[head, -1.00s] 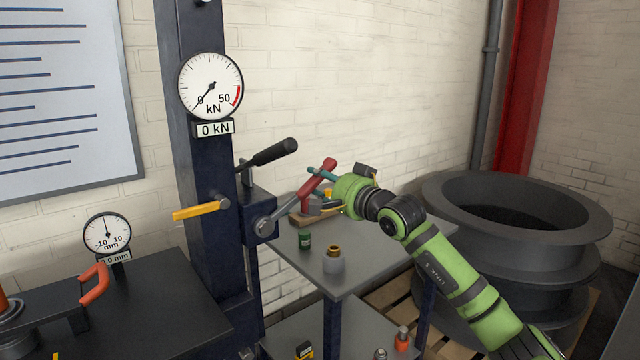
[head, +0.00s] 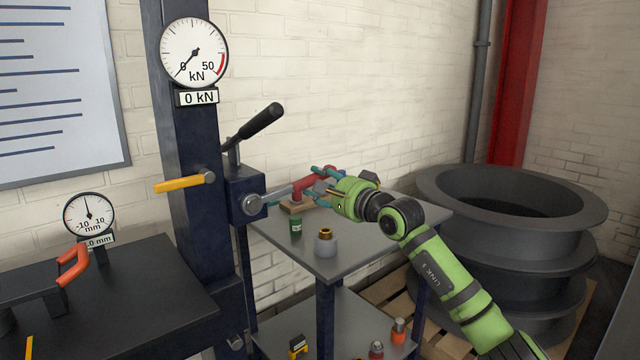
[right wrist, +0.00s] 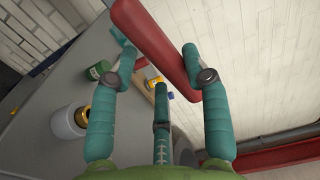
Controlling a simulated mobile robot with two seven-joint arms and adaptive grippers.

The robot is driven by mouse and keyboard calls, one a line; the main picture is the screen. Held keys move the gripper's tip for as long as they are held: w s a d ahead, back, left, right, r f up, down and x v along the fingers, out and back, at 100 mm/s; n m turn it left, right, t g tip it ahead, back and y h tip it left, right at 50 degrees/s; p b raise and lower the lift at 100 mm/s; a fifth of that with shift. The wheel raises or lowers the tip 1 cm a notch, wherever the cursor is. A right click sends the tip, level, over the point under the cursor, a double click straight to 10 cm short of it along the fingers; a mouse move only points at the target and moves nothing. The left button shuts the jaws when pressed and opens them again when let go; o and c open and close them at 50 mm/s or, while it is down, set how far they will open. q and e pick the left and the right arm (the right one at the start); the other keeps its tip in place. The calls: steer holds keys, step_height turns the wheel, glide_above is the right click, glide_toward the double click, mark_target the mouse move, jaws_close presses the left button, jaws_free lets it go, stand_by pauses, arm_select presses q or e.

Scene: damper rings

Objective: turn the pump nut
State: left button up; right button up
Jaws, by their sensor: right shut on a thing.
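The pump nut (head: 252,204) is a round grey fitting on the side of the dark blue press column. A wrench with a grey shaft (head: 281,192) and a red handle (head: 318,181) reaches from it to the right, tilted slightly upward. My right gripper (head: 322,183) is shut on the red handle. In the right wrist view the red handle (right wrist: 158,38) passes between the teal fingers of my right gripper (right wrist: 155,58). The nut is out of that view, and the fingers partly cover the handle in the head view. My left gripper is not in view.
A small grey table (head: 345,252) stands below the wrench with a green can (head: 296,227) and a brass-topped grey part (head: 325,245). A black pump lever (head: 254,126) rises above. Large dark rings (head: 510,205) stand on a pallet at the right. The force gauge (head: 194,53) reads zero.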

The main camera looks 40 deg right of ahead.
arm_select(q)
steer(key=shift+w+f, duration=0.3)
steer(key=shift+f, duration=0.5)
arm_select(e)
step_height(320, 180, down, 2)
steer(key=shift+w+f+m, duration=0.1)
steer(key=shift+f+m, duration=0.05)
steer(key=shift+m, duration=0.35)
step_height(320, 180, down, 4)
steer(key=f+m+b, duration=0.1)
steer(key=m+b, duration=0.2)
arm_select(q)
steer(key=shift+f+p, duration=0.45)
steer(key=shift+p, duration=0.45)
arm_select(e)
steer(key=r+n, duration=0.2)
steer(key=r, duration=0.1)
steer(key=r+n, duration=0.1)
steer(key=r, duration=0.1)
steer(key=shift+w+a, duration=0.3)
